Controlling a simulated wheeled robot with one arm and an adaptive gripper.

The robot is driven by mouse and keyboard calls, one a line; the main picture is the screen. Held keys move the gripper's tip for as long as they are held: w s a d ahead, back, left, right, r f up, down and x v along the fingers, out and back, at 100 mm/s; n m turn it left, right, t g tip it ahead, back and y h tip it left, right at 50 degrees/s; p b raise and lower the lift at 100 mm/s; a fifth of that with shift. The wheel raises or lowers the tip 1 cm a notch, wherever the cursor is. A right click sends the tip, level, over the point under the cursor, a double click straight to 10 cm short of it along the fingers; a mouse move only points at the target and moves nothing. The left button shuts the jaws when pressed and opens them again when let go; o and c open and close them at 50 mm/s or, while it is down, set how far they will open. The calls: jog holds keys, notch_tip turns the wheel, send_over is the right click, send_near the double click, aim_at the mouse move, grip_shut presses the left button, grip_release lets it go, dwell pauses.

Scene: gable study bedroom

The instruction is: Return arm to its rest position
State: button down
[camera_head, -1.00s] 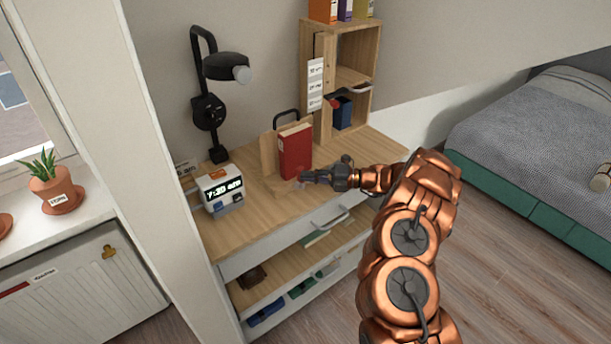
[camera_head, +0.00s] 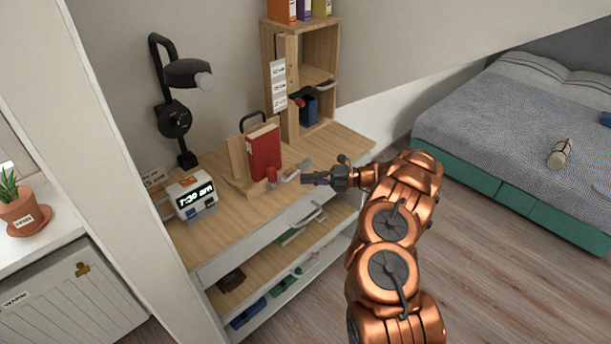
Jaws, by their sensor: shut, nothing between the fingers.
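My copper arm rises from the lower right of the head view and bends left over the desk's right part. My gripper (camera_head: 309,179) is at its end, dark, shut and empty, pointing left. It is to the right of a red book (camera_head: 264,152) that stands upright on the wooden desk (camera_head: 228,225). The gripper appears apart from the book. A small red thing and a pale thing lie between the book and the gripper; I cannot tell what they are.
A white clock (camera_head: 191,196) reading 7:30 am stands on the desk's left part. A black lamp (camera_head: 178,110) is on the wall behind. A wooden shelf unit (camera_head: 270,60) stands at the back. Shelves lie below the desk. A bed (camera_head: 520,125) is at right; the floor between is clear.

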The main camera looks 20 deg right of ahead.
jog(key=s+a+r+n+g+h, duration=0.1)
jog(key=s+a+r+n+g, duration=0.3)
jog(key=s+a+r+n, duration=0.35)
jog(key=s+a+r+n+g, duration=0.4)
jog(key=a+r+n, duration=0.4)
jog(key=a, duration=0.3)
jog(key=s+a+r+n+g+h, duration=0.1)
jog(key=s+a+r+n+h, duration=0.15)
jog(key=s+n, duration=0.35)
jog(key=s+a+r+n+g+h, duration=0.1)
jog(key=s+a+n+h, duration=0.15)
jog(key=s, duration=0.55)
jog(key=s+d+f+n+t+h, duration=0.1)
jog(key=s+d+n+h, duration=0.4)
jog(key=s, duration=0.6)
jog(key=s+d+f+n+t+h, duration=0.1)
jog(key=s+d+n+h, duration=0.4)
jog(key=s+d+n, duration=0.4)
jog(key=s+n, duration=0.1)
jog(key=s, duration=0.1)
jog(key=shift+s+d+f+n, duration=0.15)
jog(key=shift+s+f+n, duration=0.15)
jog(key=shift+s+f, duration=0.05)
